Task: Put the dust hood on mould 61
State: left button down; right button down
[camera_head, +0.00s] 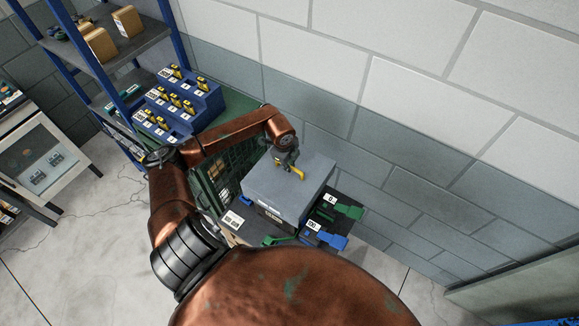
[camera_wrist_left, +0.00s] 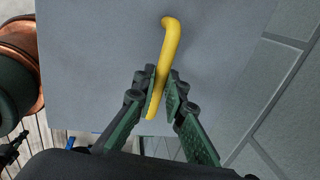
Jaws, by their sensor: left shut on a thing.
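The dust hood (camera_head: 275,188) is a grey box with a flat top and a yellow handle (camera_head: 297,173). My left gripper (camera_head: 287,163) is shut on that handle; the left wrist view shows the yellow handle (camera_wrist_left: 165,65) between its green fingers (camera_wrist_left: 162,92). The hood hangs or rests among the moulds at the wall; I cannot tell whether it touches what is below. A green-handled mould (camera_head: 345,210) and a blue-handled mould (camera_head: 330,238) lie to its right. Their label numbers are too small to read surely, so I cannot pick out mould 61. My right gripper is not in view.
A green mesh crate (camera_head: 216,187) stands left of the hood. Blue blocks with yellow-topped pieces (camera_head: 185,100) stand behind it, beside a blue-post shelf (camera_head: 105,55) with tan boxes. The block wall is close on the right. Open floor lies at left.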

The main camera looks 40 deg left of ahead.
pick_arm(q)
jog(key=shift+f+b, duration=0.7)
jog(key=shift+f, duration=0.25)
jog(key=shift+f+b, duration=0.55)
jog(key=shift+f, duration=0.4)
jog(key=c, duration=1.9)
grip_release()
jog(key=shift+o, duration=0.5)
jog(key=shift+s+f, duration=0.1)
